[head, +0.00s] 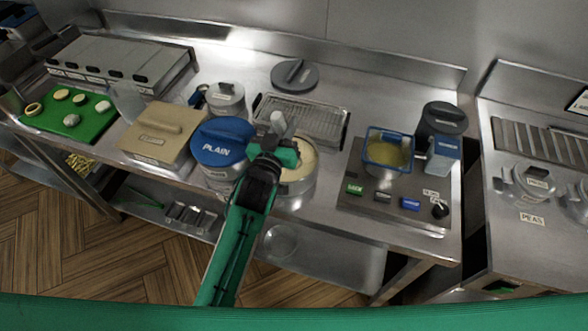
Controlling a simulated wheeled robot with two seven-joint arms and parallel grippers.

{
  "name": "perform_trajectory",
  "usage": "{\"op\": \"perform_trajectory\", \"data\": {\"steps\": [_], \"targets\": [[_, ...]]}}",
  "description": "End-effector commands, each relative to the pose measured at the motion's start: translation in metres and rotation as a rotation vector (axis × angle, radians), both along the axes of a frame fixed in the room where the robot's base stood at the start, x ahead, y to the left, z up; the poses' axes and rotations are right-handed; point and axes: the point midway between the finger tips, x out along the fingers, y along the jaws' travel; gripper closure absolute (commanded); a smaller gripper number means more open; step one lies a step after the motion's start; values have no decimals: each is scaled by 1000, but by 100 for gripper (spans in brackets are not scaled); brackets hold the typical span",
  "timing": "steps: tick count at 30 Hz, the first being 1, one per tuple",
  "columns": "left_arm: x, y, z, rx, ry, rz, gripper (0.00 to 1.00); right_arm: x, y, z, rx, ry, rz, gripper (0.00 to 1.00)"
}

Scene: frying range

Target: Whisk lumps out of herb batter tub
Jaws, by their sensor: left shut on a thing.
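An open round steel tub (301,181) of cream-coloured batter (304,161) stands near the front edge of the steel counter. No label shows on it, and I cannot make out lumps. My left gripper (275,152) is over the tub's left part and hides some of the batter. It is shut on an upright pale grey handle (279,122), which looks like the whisk's. The whisk's lower end is hidden, so I cannot tell how deep it sits. My right gripper is not in view.
A blue-lidded tub marked PLAIN (221,142) stands close on the left, beside a tan lidded box (160,141). A wire rack tray (302,120) and a dark round lid (295,76) lie behind. A fryer with a blue basket (388,151) is to the right.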

Motion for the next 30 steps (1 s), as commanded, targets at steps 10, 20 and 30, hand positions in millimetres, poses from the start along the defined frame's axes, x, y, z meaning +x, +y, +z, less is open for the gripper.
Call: {"op": "perform_trajectory", "data": {"steps": [10,20,30], "targets": [[0,0,25,0,-1,0,99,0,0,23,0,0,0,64],[0,0,52,-1,-1,0,99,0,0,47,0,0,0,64],[0,0,74,-1,0,0,99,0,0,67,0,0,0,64]]}}
